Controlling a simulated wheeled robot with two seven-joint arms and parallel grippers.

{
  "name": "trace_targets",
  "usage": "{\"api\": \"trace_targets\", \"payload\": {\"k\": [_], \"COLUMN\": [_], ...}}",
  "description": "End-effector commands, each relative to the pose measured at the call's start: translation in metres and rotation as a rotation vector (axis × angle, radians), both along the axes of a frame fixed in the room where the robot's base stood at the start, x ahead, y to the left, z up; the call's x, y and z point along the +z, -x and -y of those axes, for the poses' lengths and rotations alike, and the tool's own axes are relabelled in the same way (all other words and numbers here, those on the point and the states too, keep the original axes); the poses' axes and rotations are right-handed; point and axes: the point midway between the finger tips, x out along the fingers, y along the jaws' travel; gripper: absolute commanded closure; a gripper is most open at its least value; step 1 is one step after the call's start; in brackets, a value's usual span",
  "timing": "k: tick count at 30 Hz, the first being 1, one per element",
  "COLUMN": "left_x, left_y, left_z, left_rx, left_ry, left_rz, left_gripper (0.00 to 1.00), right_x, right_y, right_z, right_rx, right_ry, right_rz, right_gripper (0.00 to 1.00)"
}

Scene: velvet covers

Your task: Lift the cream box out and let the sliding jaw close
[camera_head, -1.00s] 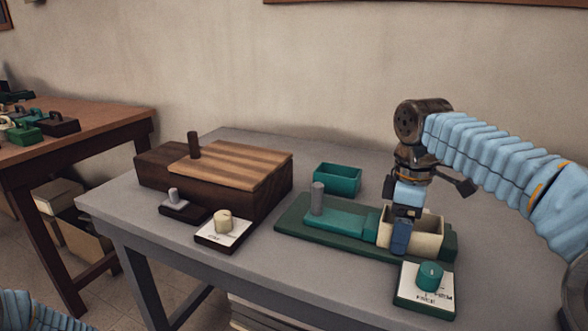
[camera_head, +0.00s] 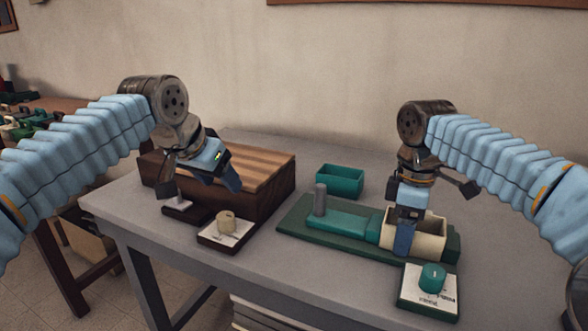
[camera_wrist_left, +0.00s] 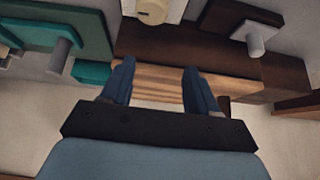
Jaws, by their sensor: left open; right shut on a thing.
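The cream box (camera_head: 432,246) sits in the dark green fixture (camera_head: 296,227) at the right of the grey table. The teal sliding jaw (camera_head: 348,223), with a grey post (camera_head: 320,199), is up against the box's left side. My right gripper (camera_head: 408,228) points down and is shut on the box's wall, hiding part of it.
A teal open tray (camera_head: 339,181) stands behind the fixture. A white plate with a teal knob (camera_head: 432,278) lies in front of it. A plate with a cream knob (camera_head: 226,222) and a small grey lever (camera_head: 178,202) are before the wooden box. Grey table is bare front centre.

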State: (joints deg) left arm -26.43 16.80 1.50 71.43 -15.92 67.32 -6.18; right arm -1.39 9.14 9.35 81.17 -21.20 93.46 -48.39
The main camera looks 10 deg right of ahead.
Motion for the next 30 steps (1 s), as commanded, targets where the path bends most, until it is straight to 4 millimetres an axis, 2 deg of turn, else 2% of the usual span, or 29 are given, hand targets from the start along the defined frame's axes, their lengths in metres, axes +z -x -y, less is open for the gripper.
{"api": "trace_targets", "payload": {"k": [1, 3, 6, 9, 14, 24, 30], "left_x": [0.006, 0.012, 0.02, 0.024, 0.021, -0.03, -0.047], "left_y": [0.004, 0.012, 0.023, 0.031, 0.035, 0.015, 0.007], "left_z": [0.029, 0.064, 0.103, 0.127, 0.146, 0.183, 0.196], "left_rx": [-0.096, -0.224, -0.371, -0.466, -0.528, -0.527, -0.526], "left_ry": [0.013, 0.033, 0.061, 0.082, 0.095, 0.093, 0.095], "left_rz": [0.009, 0.022, 0.041, 0.055, 0.064, 0.063, 0.066], "left_gripper": [0.4, 0.4, 0.4, 0.4, 0.4, 0.4, 0.4], "right_x": [0.0, 0.0, 0.0, 0.0, 0.0, 0.0, 0.0], "right_y": [0.0, 0.0, 0.0, 0.0, 0.0, 0.0, 0.0], "right_z": [0.0, 0.0, 0.0, 0.0, 0.0, 0.0, 0.0], "right_rx": [0.0, 0.001, 0.001, 0.001, 0.001, 0.001, 0.0], "right_ry": [0.0, 0.0, 0.0, 0.0, 0.0, 0.0, 0.0], "right_rz": [0.0, 0.0, 0.0, 0.0, 0.0, 0.0, 0.0], "right_gripper": [0.55, 0.55, 0.55, 0.55, 0.55, 0.55, 0.55]}}
